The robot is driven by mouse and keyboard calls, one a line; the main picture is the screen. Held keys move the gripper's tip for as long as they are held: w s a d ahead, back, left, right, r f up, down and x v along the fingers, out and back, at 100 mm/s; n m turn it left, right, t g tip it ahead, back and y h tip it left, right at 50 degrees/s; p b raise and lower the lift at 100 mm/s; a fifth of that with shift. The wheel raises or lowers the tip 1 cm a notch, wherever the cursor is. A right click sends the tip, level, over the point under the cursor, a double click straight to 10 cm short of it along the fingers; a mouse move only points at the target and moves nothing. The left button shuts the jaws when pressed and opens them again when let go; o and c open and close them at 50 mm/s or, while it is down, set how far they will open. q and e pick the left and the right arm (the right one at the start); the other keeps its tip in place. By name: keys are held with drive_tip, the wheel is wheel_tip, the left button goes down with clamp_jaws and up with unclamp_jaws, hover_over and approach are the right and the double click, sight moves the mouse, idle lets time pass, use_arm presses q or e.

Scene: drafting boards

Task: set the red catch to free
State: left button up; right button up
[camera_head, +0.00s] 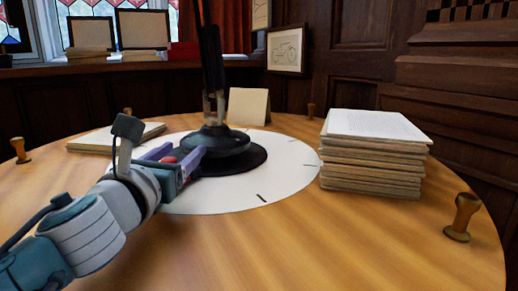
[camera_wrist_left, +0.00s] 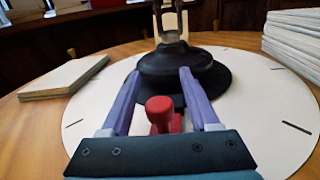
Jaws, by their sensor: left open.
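The red catch (camera_head: 170,159) is a small red piece with a round knob, low on the near side of a black round stand (camera_head: 225,140). It also shows in the left wrist view (camera_wrist_left: 159,106), with the black base (camera_wrist_left: 180,70) behind it. My left gripper (camera_head: 186,151) is open, with its purple fingers on either side of the catch. In the left wrist view, clear gaps show between the knob and both fingers. The lower part of the catch is partly hidden by the gripper body, and I cannot read its setting. My right gripper is not in view.
The stand rises from a white disc (camera_head: 265,190) with dark marks on a round wooden table (camera_head: 330,235). A tall paper stack (camera_head: 372,165) stands right and a low one (camera_head: 105,139) left. A blank card (camera_head: 248,107) stands behind. Wooden pegs (camera_head: 462,217) line the rim.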

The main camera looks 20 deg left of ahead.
use_arm(q)
drive_tip(key=v, duration=0.9)
drive_tip(key=shift+s+d, duration=0.15)
drive_tip(key=shift+s, duration=0.3)
